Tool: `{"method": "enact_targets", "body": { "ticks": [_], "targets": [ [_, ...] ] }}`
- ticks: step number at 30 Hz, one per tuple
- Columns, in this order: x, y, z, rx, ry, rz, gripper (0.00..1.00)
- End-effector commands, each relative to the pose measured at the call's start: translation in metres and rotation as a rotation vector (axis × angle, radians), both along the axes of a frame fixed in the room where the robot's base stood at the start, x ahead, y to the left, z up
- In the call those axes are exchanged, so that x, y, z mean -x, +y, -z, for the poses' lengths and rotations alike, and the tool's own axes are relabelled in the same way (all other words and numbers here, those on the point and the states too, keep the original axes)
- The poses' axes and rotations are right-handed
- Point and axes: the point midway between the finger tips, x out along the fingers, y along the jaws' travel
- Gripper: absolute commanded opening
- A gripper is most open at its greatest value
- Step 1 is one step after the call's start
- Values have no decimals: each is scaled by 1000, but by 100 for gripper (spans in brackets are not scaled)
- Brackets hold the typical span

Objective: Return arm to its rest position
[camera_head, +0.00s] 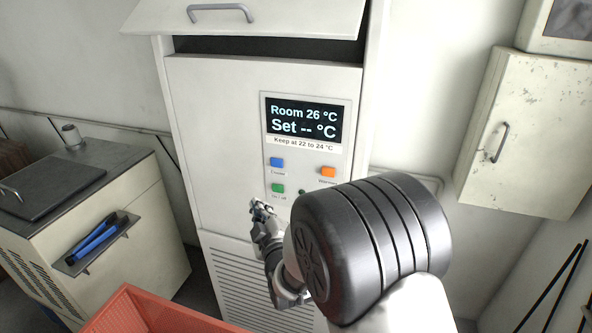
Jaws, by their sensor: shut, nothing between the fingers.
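My gripper (258,206) is shut and empty. It shows just below and left of the green button, in front of the white cabinet (215,130). I cannot tell whether it touches the panel. My arm reaches in from the lower right and its large dark joint hides part of the cabinet front. The cabinet's display (304,122) reads "Room 26 °C" and "Set -- °C". Below it are a blue button (277,162), an orange button (328,172) and a green button (278,188).
A raised flap (250,20) with a handle juts out at the cabinet's top. A grey-topped counter (95,165) with a blue-handled tool on its side stands left. A red crate (150,312) lies low in front. A wall cabinet (530,135) hangs right.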

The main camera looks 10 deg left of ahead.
Motion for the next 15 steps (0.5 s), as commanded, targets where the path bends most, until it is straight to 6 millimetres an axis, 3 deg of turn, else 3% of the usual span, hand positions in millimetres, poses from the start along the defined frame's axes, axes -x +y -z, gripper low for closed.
{"method": "enact_targets", "body": {
  "ticks": [4, 7, 11, 15],
  "targets": [
    [-4, -11, -9, -6, 28, 16, 0],
    [-9, -37, -26, -24, 108, 57, 0],
    [-4, -96, -54, -62, 280, 148, 0],
    [24, -167, -74, -118, 486, 276, 0]
  ]
}}
